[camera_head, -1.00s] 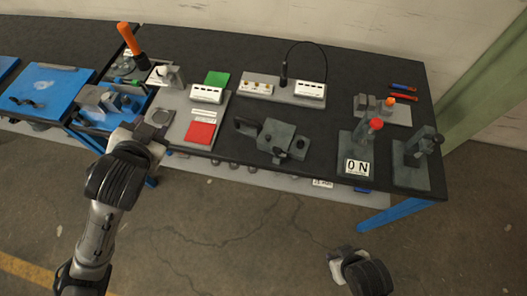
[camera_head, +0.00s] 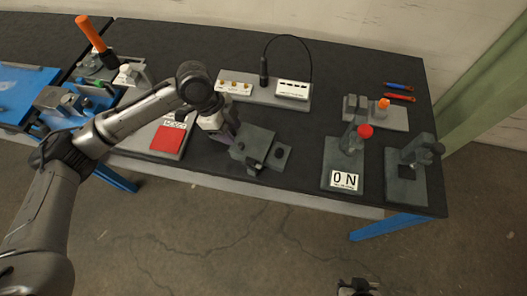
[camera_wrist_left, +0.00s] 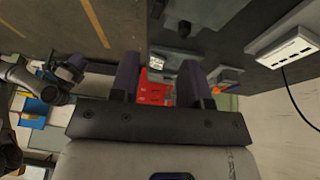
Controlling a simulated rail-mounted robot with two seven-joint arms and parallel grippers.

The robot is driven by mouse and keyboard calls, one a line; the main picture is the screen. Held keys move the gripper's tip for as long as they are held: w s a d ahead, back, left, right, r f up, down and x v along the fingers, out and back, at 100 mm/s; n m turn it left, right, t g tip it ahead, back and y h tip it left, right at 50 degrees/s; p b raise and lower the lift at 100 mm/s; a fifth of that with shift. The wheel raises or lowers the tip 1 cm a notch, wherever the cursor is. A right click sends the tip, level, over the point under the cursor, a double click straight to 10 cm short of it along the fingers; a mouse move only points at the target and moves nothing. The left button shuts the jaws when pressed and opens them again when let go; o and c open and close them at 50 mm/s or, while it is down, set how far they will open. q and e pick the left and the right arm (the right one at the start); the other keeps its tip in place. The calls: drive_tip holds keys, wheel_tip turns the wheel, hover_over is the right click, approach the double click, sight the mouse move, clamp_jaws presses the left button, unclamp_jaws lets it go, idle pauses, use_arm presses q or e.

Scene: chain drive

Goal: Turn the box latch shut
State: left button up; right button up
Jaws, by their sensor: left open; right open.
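The grey-green box fixture (camera_head: 254,141) sits near the front edge of the table in the head view, with small dark latch parts on its right and front. I cannot tell the latch's exact angle. My left gripper (camera_head: 230,138) is at the box's left side, open and partly hidden by its own wrist. Whether it touches the box is unclear. The left wrist view shows its two purple fingers (camera_wrist_left: 158,82) apart with nothing held between them. My right gripper (camera_head: 358,287) is open at the bottom edge of the head view, below the table and largely cut off.
Right of the box stand the ON-labelled fixture with its red knob (camera_head: 365,131) and another grey fixture (camera_head: 407,185). A panel with a cable (camera_head: 292,90) lies behind. The red pad (camera_head: 168,139) lies left, under my left arm. Bare tabletop lies between box and ON fixture.

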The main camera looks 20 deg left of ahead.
sight(250, 159)
use_arm(q)
drive_tip(key=shift+m, duration=0.7)
drive_tip(key=x, duration=0.9)
drive_tip(key=b+x, duration=0.1)
drive_tip(key=x, duration=0.4)
drive_tip(key=shift+s, duration=0.25)
drive_tip(key=shift+c, duration=0.2)
drive_tip(key=shift+r, duration=0.1)
clamp_jaws()
